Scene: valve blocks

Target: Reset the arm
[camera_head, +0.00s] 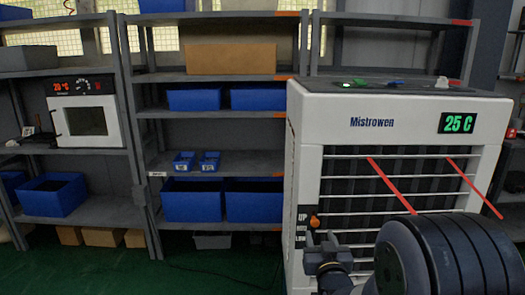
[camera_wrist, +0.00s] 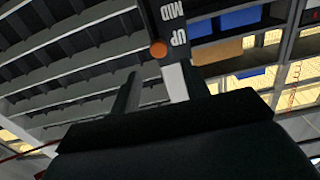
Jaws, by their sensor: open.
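My arm reaches in from the lower right in the head view. My gripper (camera_head: 327,258) is in front of the lower left part of a white Mistrowen cooler (camera_head: 400,103). The wrist view shows my gripper (camera_wrist: 160,85) open, with two dark fingers apart and nothing seen between them but the cooler's front. An orange knob (camera_head: 314,222) sits by the UP, MID, LOW label, at the UP to MID height. In the wrist view the orange knob (camera_wrist: 158,49) lies just beyond the fingertips, apart from them. The lower right of the cooler is hidden by my arm.
The cooler's display (camera_head: 457,123) reads 25 C, and red ribbons (camera_head: 390,185) hang from its grille. Grey shelves (camera_head: 215,78) with blue bins (camera_head: 193,200) and a white oven (camera_head: 86,114) stand behind on the left. The green floor (camera_head: 150,275) at the lower left is clear.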

